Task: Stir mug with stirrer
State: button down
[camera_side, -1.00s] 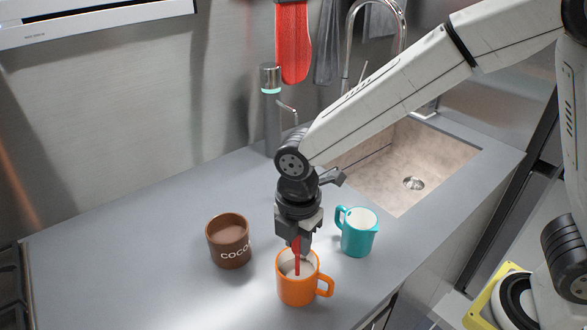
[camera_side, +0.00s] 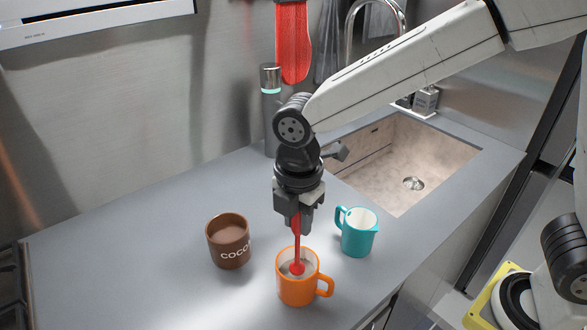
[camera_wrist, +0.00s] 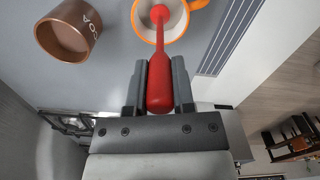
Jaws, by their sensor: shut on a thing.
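An orange mug (camera_side: 298,288) with pale liquid stands on the grey counter, its handle to the right. My gripper (camera_side: 297,217) is above it, shut on a red stirrer (camera_side: 296,243). The stirrer hangs down, and its round head shows at the mug's mouth in the side view. In the wrist view the stirrer (camera_wrist: 160,85) is clamped between the two fingers of my gripper (camera_wrist: 160,78). Its head overlaps the opening of the orange mug (camera_wrist: 144,32). Whether the head touches the liquid I cannot tell.
A brown mug marked COCOA (camera_side: 229,243) stands left of the orange mug. A sink (camera_side: 400,160) lies behind, and a grey bottle (camera_side: 270,125) stands near the wall. The counter at left (camera_side: 120,250) is clear.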

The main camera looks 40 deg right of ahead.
jog(key=shift+r, duration=1.9)
jog(key=shift+r, duration=1.9)
